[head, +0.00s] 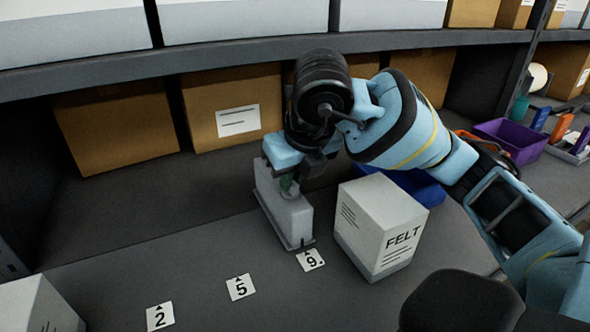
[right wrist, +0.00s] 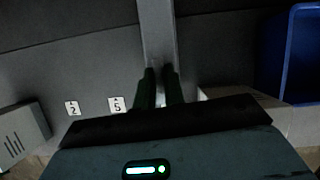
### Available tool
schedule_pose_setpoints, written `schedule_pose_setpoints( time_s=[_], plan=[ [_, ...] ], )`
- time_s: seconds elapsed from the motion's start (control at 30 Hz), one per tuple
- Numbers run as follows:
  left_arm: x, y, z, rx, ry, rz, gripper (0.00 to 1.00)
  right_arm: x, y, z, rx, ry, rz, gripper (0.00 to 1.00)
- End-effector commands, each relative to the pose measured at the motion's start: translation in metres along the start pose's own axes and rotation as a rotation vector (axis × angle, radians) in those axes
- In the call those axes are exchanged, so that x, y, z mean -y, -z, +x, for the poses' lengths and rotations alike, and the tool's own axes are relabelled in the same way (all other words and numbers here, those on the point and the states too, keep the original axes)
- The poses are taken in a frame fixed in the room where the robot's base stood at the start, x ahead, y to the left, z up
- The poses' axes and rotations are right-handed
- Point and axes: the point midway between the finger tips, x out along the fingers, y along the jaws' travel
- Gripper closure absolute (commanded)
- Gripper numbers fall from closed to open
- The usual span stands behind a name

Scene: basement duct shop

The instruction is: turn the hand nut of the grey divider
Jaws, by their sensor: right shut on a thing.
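The grey divider (head: 291,221) stands upright on the dark shelf in the head view, its near end by the card marked 9. It runs as a pale strip up the middle of the right wrist view (right wrist: 157,35). My right gripper (head: 288,184) is above the divider, fingers pointing down at its top. A small green patch shows there between the fingers. The fingers are close together over the divider in the right wrist view (right wrist: 159,88). They are shut on the hand nut, which is mostly hidden by the gripper. My left gripper is not in view.
A white FELT box (head: 378,232) stands close to the right of the divider. A blue bin (head: 420,190) is behind it. Cards marked 2 (head: 160,316), 5 (head: 240,287) and 9 (head: 310,260) lie in front.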

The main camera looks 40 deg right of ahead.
Motion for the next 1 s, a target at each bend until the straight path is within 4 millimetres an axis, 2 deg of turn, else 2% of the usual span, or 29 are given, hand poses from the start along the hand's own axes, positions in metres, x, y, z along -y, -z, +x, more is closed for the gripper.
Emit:
schedule_pose_setpoints(
  time_s=[0.3,0.77,0.8,0.93,1.0],
  plan=[
    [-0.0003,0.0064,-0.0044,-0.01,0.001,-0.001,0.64,-0.0006,-0.0008,-0.001,0.002,0.035,0.087,1.0],
    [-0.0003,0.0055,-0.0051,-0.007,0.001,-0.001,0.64,-0.0004,-0.0007,-0.0003,0.002,0.039,0.098,1.0],
    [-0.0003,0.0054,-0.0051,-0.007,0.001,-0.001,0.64,-0.0004,-0.0007,-0.0003,0.002,0.039,0.098,0.87],
    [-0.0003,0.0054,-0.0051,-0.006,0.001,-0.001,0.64,-0.0004,-0.0006,-0.0002,0.001,0.039,0.097,0.7],
    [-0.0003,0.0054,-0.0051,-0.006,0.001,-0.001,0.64,-0.0004,-0.0005,-0.0001,0.001,0.039,0.097,0.67]
  ],
)
